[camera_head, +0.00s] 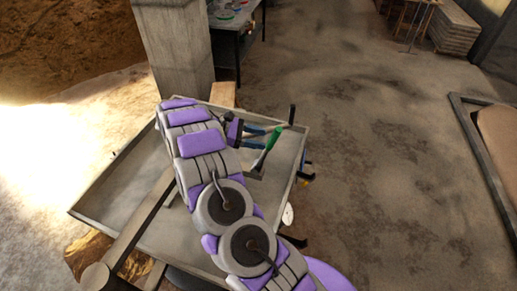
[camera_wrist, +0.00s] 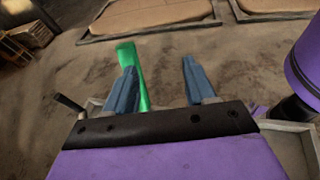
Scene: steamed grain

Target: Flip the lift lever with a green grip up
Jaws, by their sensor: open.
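The lift lever's green grip (camera_head: 273,138) stands tilted at the right side of the grey metal tray in the head view. In the wrist view the green grip (camera_wrist: 130,58) rises beside my left finger, which hides part of it; some green shows on the finger's inner side. My gripper (camera_head: 266,136), with blue fingers, is at the grip, coming from the left. In the wrist view my gripper (camera_wrist: 159,70) is open, with a clear gap between the fingers. I cannot tell whether the left finger touches the grip. The lever's base is mostly hidden.
The shallow grey tray (camera_head: 106,190) lies under my arm, with a dark upright post (camera_head: 292,114) at its right edge. A white round dial (camera_head: 288,215) sits on its right side. A framed bed (camera_head: 500,140) is far right. The floor between is clear.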

